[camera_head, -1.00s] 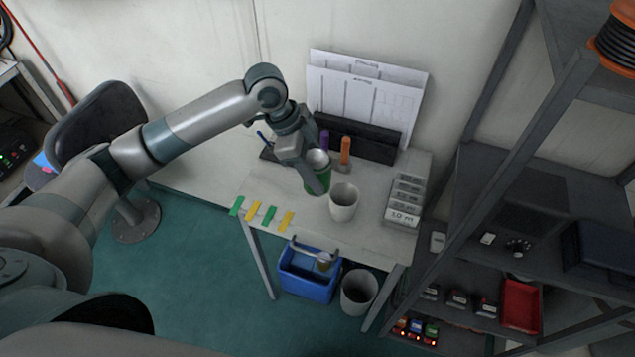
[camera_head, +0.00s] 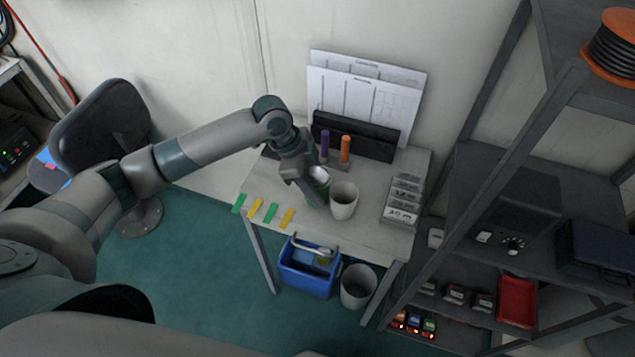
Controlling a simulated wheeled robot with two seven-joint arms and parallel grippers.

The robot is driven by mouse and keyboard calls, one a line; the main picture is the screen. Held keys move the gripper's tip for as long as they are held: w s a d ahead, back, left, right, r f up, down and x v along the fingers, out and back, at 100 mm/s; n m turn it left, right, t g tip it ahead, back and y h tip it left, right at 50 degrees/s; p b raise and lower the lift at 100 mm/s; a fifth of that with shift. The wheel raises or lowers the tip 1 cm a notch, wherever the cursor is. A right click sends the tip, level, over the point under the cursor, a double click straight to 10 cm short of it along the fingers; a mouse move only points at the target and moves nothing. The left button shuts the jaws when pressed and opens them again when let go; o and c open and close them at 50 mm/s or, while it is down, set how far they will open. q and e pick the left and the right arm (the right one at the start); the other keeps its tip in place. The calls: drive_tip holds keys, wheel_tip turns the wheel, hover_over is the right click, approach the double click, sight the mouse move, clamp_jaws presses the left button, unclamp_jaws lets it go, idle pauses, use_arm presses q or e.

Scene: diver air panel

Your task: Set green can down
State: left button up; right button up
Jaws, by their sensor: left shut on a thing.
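The green can (camera_head: 319,178) is in the head view, just left of a white cup (camera_head: 343,200) near the middle of the small grey table (camera_head: 375,233). My left gripper (camera_head: 313,190) is shut on the green can, its fingers hiding the can's left part. The can looks close to upright, at or very near the table top. I cannot tell whether its base touches the table. My right gripper is out of view.
Purple and orange markers (camera_head: 345,149) stand behind the can, before a black holder (camera_head: 370,141) with white sheets. Labelled blocks (camera_head: 402,200) sit at the right. Coloured strips (camera_head: 270,211) lie along the front left edge. A blue bucket (camera_head: 308,283) and a bin (camera_head: 357,287) are below.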

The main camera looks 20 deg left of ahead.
use_arm(q)
drive_tip(key=shift+f, duration=0.2)
drive_tip(key=o, duration=1.3)
drive_tip(key=shift+b+v, duration=1.65)
drive_tip(key=shift+v, duration=4.5)
drive_tip(key=shift+d, duration=0.1)
